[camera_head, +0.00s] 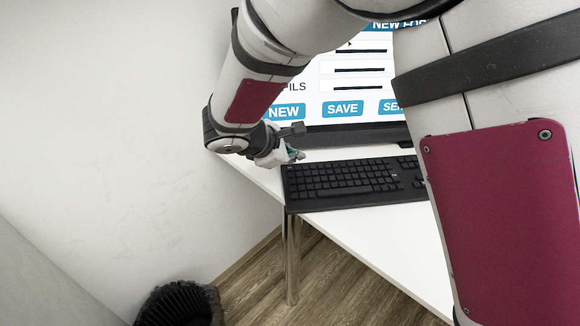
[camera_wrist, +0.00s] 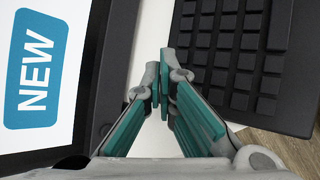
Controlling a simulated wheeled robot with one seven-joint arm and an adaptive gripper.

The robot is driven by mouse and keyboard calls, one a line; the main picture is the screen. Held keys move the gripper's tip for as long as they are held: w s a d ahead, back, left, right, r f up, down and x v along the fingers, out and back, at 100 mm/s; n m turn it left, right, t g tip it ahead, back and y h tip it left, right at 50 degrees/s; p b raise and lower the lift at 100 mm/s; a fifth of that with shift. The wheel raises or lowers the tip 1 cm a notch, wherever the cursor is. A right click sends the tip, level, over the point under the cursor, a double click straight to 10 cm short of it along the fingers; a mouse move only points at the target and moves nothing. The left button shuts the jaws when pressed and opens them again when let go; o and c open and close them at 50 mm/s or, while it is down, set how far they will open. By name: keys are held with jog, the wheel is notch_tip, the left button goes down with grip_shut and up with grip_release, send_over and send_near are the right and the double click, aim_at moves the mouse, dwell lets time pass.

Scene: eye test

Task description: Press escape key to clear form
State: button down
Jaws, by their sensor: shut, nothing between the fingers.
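A black keyboard (camera_head: 352,188) lies on the white desk, and its left part fills the right side of the wrist view (camera_wrist: 240,50). My gripper (camera_head: 297,154) is above the desk by the keyboard's back left corner. In the wrist view my gripper (camera_wrist: 164,78) has its fingertips together with nothing between them, beside the keyboard's back edge. The escape key cannot be singled out; my finger covers part of that corner. The monitor (camera_head: 360,134) shows a form with blue buttons. Its blue NEW button shows in the wrist view (camera_wrist: 37,72).
The white desk (camera_head: 348,236) has bare room in front of the keyboard. The monitor's dark lower frame (camera_wrist: 104,75) stands close beside my gripper. A white wall (camera_head: 110,120) is at the left. A black bin (camera_head: 178,304) stands on the wooden floor below.

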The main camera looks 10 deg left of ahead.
aim_at(292, 169)
jog(key=shift+r, duration=0.15)
jog(key=shift+r+p, duration=1.75)
jog(key=shift+r, duration=0.65)
